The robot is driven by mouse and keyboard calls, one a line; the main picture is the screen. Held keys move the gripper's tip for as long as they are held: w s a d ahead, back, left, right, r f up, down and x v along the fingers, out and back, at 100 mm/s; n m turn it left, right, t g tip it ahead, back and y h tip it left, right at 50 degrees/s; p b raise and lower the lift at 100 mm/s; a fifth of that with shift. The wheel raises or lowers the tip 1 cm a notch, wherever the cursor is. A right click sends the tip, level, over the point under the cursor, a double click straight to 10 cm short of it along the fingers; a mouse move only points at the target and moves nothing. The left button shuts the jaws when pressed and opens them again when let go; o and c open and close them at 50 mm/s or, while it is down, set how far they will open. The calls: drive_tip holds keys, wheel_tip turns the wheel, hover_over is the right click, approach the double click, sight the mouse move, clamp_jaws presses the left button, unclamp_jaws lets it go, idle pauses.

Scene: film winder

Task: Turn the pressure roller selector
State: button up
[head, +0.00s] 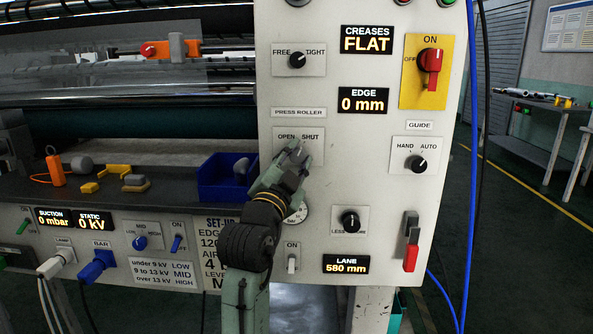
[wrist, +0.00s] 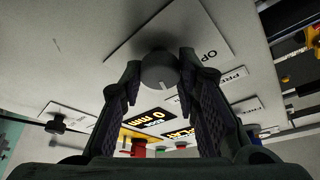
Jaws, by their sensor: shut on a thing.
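The press roller selector is a round dark knob (wrist: 160,72) on a white plate marked OPEN and SHUT (head: 285,134) on the machine's front panel. My gripper (head: 297,155) reaches up to this plate and covers the knob in the head view. In the wrist view my gripper (wrist: 160,80) has one finger on each side of the knob, closed on it. A pale pointer mark shows on the knob's face. In that view the plate is turned over and only the letters OP are readable, so I cannot tell which setting the pointer marks.
The FREE/TIGHT knob (head: 297,60) is above and the LESS knob (head: 349,220) below right. The HAND/AUTO knob (head: 416,163) and a red ON/OFF switch (head: 431,63) are to the right. A blue bin (head: 213,180) stands left of my arm on the dark shelf.

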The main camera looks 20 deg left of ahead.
drive_tip(key=shift+m+b, duration=0.35)
drive_tip(key=shift+m, duration=0.35)
drive_tip(key=o, duration=1.2)
drive_tip(key=v, duration=1.2)
drive_tip(key=shift+s+a+r, duration=0.1)
drive_tip(key=shift+a+r, duration=0.05)
